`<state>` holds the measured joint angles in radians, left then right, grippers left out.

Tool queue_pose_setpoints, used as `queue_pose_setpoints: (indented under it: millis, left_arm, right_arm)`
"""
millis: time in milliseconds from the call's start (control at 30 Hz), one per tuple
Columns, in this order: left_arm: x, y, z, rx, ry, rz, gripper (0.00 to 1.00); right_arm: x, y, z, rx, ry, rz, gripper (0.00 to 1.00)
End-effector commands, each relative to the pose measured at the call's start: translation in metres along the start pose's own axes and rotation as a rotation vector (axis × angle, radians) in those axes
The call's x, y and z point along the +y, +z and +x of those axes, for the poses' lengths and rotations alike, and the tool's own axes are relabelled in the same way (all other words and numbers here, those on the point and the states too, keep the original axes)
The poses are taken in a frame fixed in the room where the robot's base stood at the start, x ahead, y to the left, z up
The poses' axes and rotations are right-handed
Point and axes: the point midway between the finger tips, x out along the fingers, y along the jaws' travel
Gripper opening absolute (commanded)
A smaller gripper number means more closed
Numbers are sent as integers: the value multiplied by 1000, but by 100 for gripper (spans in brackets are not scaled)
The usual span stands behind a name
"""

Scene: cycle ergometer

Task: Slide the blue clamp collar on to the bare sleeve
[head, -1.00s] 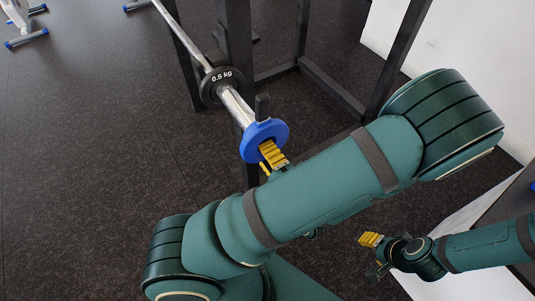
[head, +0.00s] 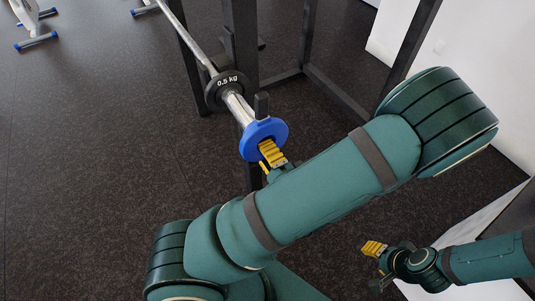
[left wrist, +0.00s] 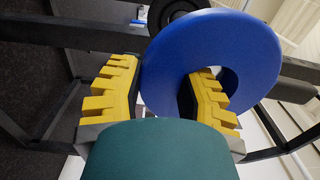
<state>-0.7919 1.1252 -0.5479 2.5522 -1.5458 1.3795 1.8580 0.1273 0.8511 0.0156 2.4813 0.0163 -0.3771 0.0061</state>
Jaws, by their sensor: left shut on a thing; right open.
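The blue clamp collar (head: 252,141) is a thick ring at the near end of the bare silver sleeve (head: 238,106). My left gripper (head: 268,158) is shut on the collar's rim from the near side. In the left wrist view the collar (left wrist: 225,35) stands between the yellow fingers of my left gripper (left wrist: 158,92), with one finger in its hole. No sleeve shows inside the hole there. The collar hides the sleeve's end in the head view, so I cannot tell whether they touch. My right gripper (head: 373,249) is open and empty at the lower right, far from the bar.
A black 0.5 kg plate (head: 222,92) sits on the bar behind the bare sleeve. Black rack uprights (head: 241,45) stand close beside the bar. A white wall is at the right.

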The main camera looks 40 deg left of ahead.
Motion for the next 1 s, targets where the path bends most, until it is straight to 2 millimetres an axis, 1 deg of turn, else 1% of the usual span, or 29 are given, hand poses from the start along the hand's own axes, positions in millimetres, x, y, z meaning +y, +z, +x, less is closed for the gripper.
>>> queue_pose_setpoints:
  millis: [167,500,1000]
  left_arm:
    - [-1,0,1,-1,-2,0,0]
    - [0,0,-7,0,-2,1,0]
    - [0,0,-7,-1,-2,0,0]
  right_arm:
    - [0,0,0,0,0,0,47]
    - [1,0,3,0,0,0,47]
    - [2,1,5,0,0,0,47]
